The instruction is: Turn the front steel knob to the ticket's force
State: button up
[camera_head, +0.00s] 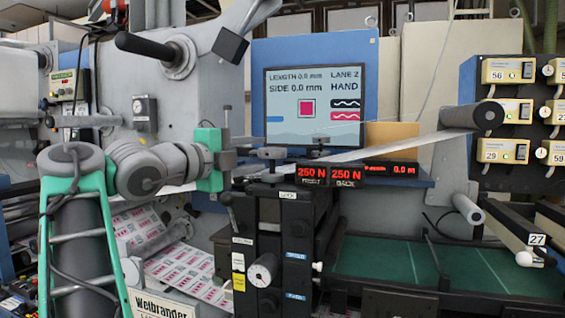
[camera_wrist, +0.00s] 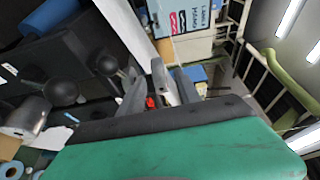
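My gripper (camera_head: 232,150) is beside its green wrist block, left of and above the black slitter unit (camera_head: 268,215). In the wrist view the two fingers (camera_wrist: 152,90) stand apart with nothing seen between them. Small metal knobs or levers (camera_head: 270,153) are on top of the black unit, just right of the fingers; I cannot tell which is the front steel knob. A pale round dial (camera_head: 263,270) is on the unit's front face. The red force display (camera_head: 333,174) reads 250 N on both its front and back readouts. No ticket's force is legible.
A screen (camera_head: 316,105) behind shows LENGTH 0.0 mm, SIDE 0.0 mm, LANE 2 and HAND. A web roller (camera_head: 470,117) stands at the right. A green bed (camera_head: 375,260) lies at lower right. Dark ball-ended handles (camera_wrist: 62,93) are at left in the wrist view.

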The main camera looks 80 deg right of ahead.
aim_at(281, 152)
jog(key=shift+m+g, duration=0.3)
jog(key=p+x, duration=0.1)
jog(key=x, duration=0.3)
jog(key=p+x, duration=0.1)
jog(key=x, duration=0.3)
jog(key=shift+s+f, duration=0.15)
jog(key=shift+s, duration=0.25)
jog(key=shift+c, duration=0.3)
grip_shut()
